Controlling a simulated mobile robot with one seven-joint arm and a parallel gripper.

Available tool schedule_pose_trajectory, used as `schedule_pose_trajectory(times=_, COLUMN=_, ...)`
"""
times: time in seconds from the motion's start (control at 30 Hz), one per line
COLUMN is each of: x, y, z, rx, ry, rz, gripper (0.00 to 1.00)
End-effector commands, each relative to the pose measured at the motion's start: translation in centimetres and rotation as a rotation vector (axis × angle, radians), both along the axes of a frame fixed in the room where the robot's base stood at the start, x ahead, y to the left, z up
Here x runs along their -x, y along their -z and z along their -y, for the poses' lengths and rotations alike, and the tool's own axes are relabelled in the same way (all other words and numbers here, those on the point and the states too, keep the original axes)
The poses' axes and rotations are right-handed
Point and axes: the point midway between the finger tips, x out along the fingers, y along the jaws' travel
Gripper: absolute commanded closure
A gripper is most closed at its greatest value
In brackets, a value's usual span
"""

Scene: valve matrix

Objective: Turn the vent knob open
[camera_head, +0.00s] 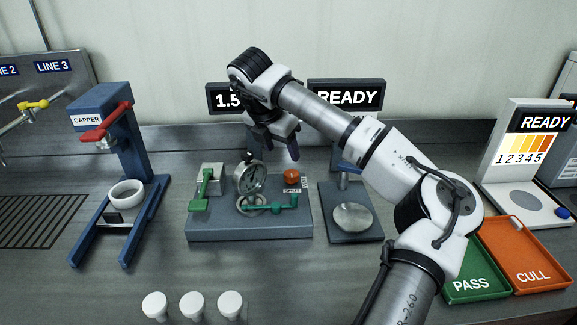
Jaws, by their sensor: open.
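An orange-red round knob (291,176), which looks like the vent knob, sits on the right of a grey fixture base (220,231). A small white label (292,190) in front of it seems to read SHUT, and another small label stands at its right. The text is too small to be sure. My gripper (271,154) is open and empty, pointing down above the back of the fixture. One finger hangs above and behind the orange knob, the other near the black cap (248,157) over the round gauge (250,177). The gripper appears apart from the knob.
On the fixture are a green lever clamp (202,187) at left and a green handle (282,207) in front. A blue capper (120,140) stands left, a round-plate stand (352,217) right. Green (466,292) and orange (540,278) trays lie far right. Several white caps (192,303) stand in front.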

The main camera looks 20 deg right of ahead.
Motion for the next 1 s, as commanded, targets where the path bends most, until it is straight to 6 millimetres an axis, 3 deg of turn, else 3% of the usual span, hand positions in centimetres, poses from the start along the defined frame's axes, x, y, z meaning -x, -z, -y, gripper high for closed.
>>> schedule_pose_trajectory(times=0.2, x=-1.0, y=4.3, z=1.5, rx=-0.004, ry=0.000, rz=-0.003, gripper=0.43)
schedule_pose_trajectory(times=0.43, x=-1.8, y=7.6, z=2.6, rx=-0.001, ry=-0.001, rz=-0.001, gripper=0.43)
schedule_pose_trajectory(times=0.6, x=-2.1, y=8.7, z=2.9, rx=-0.001, ry=-0.001, rz=0.000, gripper=0.43)
schedule_pose_trajectory(times=0.87, x=-2.1, y=8.9, z=3.0, rx=0.000, ry=-0.001, rz=0.000, gripper=0.43)
schedule_pose_trajectory(times=1.0, x=-2.1, y=8.9, z=3.0, rx=0.000, ry=-0.001, rz=0.000, gripper=0.57)
